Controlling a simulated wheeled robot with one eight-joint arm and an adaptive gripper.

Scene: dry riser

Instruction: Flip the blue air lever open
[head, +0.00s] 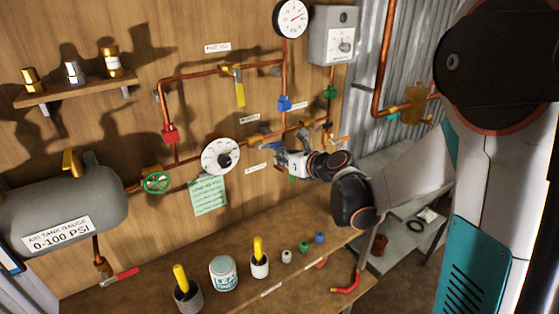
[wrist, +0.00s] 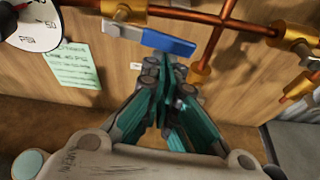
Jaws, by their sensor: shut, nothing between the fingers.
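The blue air lever (wrist: 168,42) shows in the wrist view as a blue grip on a silver arm. It lies just below a copper pipe (wrist: 190,18), running roughly along it and sloping slightly down to the right. My gripper (wrist: 166,66) is shut and empty, its fingertips just under the blue grip; I cannot tell whether they touch it. In the head view my gripper (head: 284,160) is at the lower pipe run on the wooden wall, and it largely hides the lever there.
A white dial gauge (head: 220,156) and a green note (head: 208,196) are left of my gripper. A green valve wheel (head: 156,182) and grey tank (head: 65,212) are further left. Cups and small caps stand on the bench (head: 225,305) below. A grey box (head: 332,36) hangs above.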

